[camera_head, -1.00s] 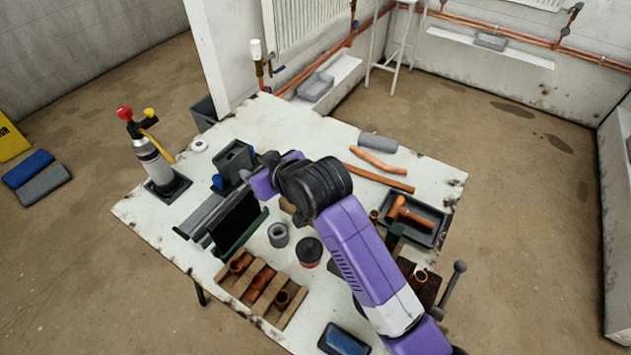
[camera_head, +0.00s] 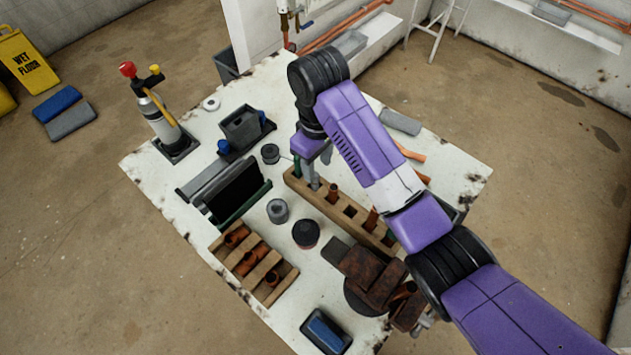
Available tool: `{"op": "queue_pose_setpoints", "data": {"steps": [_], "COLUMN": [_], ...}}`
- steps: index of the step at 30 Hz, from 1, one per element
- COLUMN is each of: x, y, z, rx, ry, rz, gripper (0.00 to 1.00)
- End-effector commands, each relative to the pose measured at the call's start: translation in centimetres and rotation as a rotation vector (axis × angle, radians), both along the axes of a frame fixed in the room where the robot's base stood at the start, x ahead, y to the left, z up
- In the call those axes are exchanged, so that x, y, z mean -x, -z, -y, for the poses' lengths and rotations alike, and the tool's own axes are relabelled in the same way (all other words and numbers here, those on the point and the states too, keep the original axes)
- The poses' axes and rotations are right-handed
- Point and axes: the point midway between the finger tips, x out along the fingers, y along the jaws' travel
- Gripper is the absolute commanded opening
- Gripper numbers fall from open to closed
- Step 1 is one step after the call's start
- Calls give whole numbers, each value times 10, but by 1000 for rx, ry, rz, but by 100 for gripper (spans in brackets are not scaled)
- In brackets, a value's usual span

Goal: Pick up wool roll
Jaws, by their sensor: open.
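A small grey roll with a hole in its top (camera_head: 278,210), which looks like the wool roll, stands upright on the white work table (camera_head: 200,140). It is left of a dark round tin with a reddish side (camera_head: 306,233). My gripper (camera_head: 316,172) points down over the left end of a wooden rack with holes (camera_head: 345,207), up and to the right of the roll and apart from it. My gripper is open. Its fingertips are small and partly mixed with the rack's upright tools, so whether they touch anything cannot be told.
A dark reel (camera_head: 270,154) lies near my gripper. A black-panelled stand (camera_head: 235,193) is left of the roll, and a wooden crate with copper fittings (camera_head: 254,264) is below it. A torch bottle (camera_head: 160,120) stands at the far left. Rusty blocks (camera_head: 372,272) sit lower right.

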Motion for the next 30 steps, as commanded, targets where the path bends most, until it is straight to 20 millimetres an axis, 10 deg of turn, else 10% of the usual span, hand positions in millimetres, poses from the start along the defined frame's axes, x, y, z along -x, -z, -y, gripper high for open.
{"op": "queue_pose_setpoints", "data": {"steps": [21,27,30], "x": [3,3,3], "y": [55,54,54], "z": [-5,-5,-5], "rx": [0,0,0], "ry": [1,1,1], "rz": [3,3,3], "gripper": [44,5,0]}}
